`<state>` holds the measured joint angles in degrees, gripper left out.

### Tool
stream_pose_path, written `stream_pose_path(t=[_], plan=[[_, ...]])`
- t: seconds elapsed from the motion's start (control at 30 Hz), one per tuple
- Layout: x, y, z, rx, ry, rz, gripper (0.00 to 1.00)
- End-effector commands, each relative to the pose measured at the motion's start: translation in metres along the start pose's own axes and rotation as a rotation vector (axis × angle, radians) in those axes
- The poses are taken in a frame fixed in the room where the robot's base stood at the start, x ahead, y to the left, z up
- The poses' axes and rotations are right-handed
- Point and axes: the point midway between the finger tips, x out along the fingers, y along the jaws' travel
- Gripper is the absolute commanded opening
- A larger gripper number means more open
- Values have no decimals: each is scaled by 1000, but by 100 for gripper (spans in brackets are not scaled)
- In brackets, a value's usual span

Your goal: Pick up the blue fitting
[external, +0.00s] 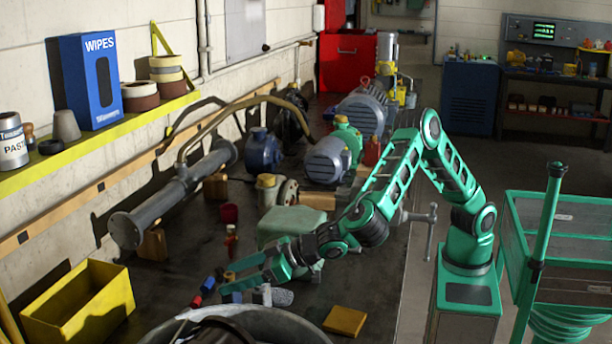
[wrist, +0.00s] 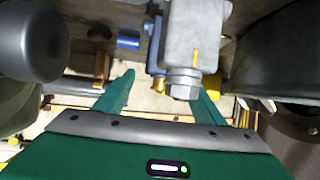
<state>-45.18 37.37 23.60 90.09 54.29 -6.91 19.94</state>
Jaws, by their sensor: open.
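A small blue piece (external: 208,286) lies on the dark bench just beyond my fingertips in the external view. A second blue piece (external: 237,297) shows beside the nearer finger, next to grey metal fittings (external: 281,297). I cannot tell which is the blue fitting. My gripper (external: 226,279) is open and low over the bench. In the wrist view, a blue cylinder (wrist: 128,43) lies ahead of the left finger, apart from it. More blue (wrist: 156,32) shows beside a large grey fitting (wrist: 190,45), which partly hides the right finger.
A red piece (external: 196,300) lies near the blue one. A yellow bin (external: 75,310) stands at left, a round metal tub (external: 290,325) in front, and a pale green block (external: 292,222) behind the gripper. A yellow block (external: 345,320) lies at right.

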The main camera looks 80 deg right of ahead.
Motion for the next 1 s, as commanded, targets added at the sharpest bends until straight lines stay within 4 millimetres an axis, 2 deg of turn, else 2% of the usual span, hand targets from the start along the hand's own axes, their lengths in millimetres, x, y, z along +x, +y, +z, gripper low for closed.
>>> stream_pose_path(t=[0.1, 0.13, 0.3, 0.37, 0.4, 0.77, 1.0], plan=[[0, 0, 0, 0, 0, 0, 63], [0, 0, 0, 0, 0, 0, 58], [-1, 0, 0, -1, 0, 0, 18], [-1, 0, 0, -1, 0, 0, 4], [-1, 0, 0, -1, 0, 0, 0], [-2, 0, -4, 0, 3, 0, 0], [-17, -1, -35, 4, 7, -2, 0]])
